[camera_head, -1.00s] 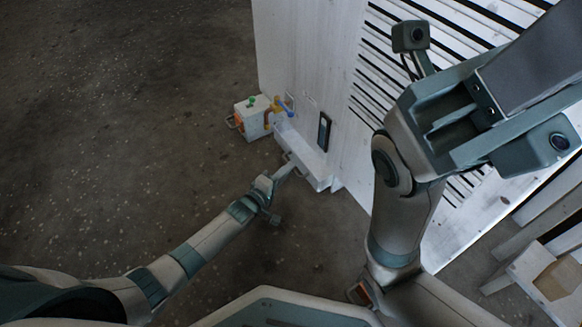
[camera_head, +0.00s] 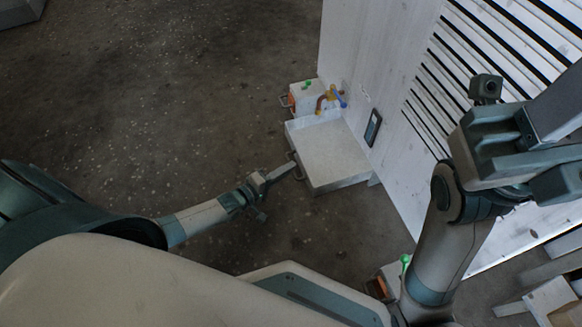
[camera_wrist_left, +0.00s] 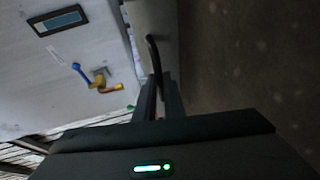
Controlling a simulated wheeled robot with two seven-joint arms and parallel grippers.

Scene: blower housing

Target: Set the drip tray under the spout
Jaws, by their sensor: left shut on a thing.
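The drip tray (camera_head: 332,155) is a shallow white tray standing out from the foot of the white housing, with a dark handle on its left side. The spout (camera_head: 321,103) is a small orange-brown pipe with a blue lever on the housing face, near the tray's far end. My left gripper (camera_head: 291,168) is shut on the tray's handle. In the left wrist view, the dark curved handle (camera_wrist_left: 155,55) runs down between the fingers (camera_wrist_left: 160,100), and the spout (camera_wrist_left: 106,84) shows to the left.
The white housing (camera_head: 385,70) has black slots and a dark panel (camera_head: 373,128). A small white box (camera_head: 304,95) with a green knob stands beyond the tray. Another green-knobbed box (camera_head: 391,272) is near my right arm. White wooden pieces (camera_head: 550,298) lie lower right.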

